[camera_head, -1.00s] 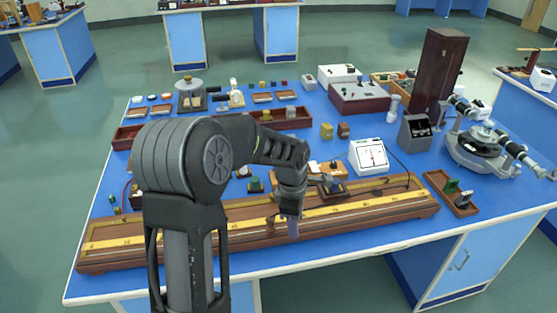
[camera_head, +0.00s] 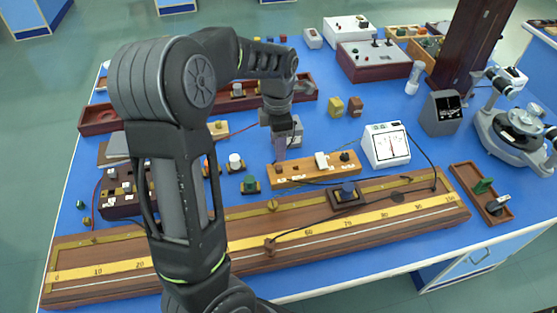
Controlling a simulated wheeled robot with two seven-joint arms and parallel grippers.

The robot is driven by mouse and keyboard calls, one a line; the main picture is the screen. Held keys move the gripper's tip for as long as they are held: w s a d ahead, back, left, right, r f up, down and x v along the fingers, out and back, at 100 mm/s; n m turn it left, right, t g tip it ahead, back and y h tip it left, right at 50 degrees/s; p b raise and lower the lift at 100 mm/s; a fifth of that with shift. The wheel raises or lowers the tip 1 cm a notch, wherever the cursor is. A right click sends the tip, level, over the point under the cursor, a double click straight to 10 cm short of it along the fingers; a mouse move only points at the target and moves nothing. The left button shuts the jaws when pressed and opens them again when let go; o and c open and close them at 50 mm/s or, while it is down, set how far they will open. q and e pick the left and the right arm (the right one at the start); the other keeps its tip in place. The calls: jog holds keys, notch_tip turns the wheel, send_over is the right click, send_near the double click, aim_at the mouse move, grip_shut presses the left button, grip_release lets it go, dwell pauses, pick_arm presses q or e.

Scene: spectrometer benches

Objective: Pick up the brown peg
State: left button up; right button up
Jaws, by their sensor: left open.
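A small brown block (camera_head: 355,106) stands on the blue bench beside a similar yellow block (camera_head: 336,107). It is the likeliest brown peg, but I cannot tell its shape well. My left gripper (camera_head: 279,152) points down, open, behind the wooden terminal strip (camera_head: 315,170) and to the left of and nearer than the brown block, apart from it. A grey block (camera_head: 297,131) shows just right of the left gripper, partly hidden by it. My right gripper is not in view.
A long wooden rail with a yellow scale (camera_head: 380,207) runs across the front. A white meter (camera_head: 386,146) and dark box (camera_head: 441,113) stand right of the blocks. A brown tray (camera_head: 100,119) lies behind my arm. Blue bench is clear around the two blocks.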

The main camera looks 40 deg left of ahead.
aim_at(279, 167)
pick_arm(q)
jog(key=shift+s+d, duration=0.1)
jog(key=shift+f, duration=1.3)
jog(key=shift+f, duration=0.1)
notch_tip(279, 167, down, 5)
jog(key=shift+p, duration=0.8)
jog(key=shift+c, duration=0.5)
grip_shut()
